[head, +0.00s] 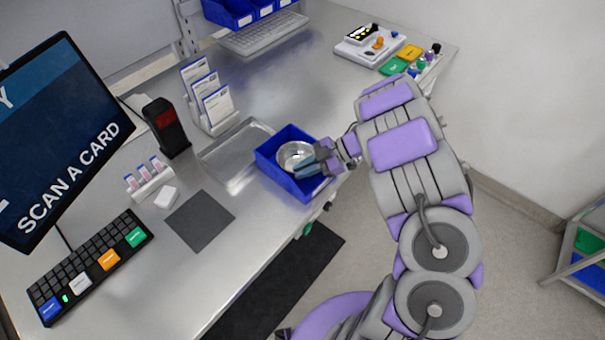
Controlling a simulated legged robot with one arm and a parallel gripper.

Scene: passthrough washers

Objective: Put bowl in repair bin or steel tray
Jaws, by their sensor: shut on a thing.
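The small silver bowl (292,153) is at the blue bin (270,176), within its outline. I cannot tell whether it rests on the bin's floor or is held above it. My gripper (303,167) reaches in over the bin's right side and is shut on the bowl's near right edge. The fingers hide part of the bowl and of the bin's inside. The clear-looking steel tray (212,157) lies empty just left of the bin, close beside it.
A dark mat (200,220), a keyboard (90,265) and a monitor (60,140) are at the left. A card holder (210,105) and a black scanner (166,127) stand behind the tray. The bench's front edge runs close by the bin.

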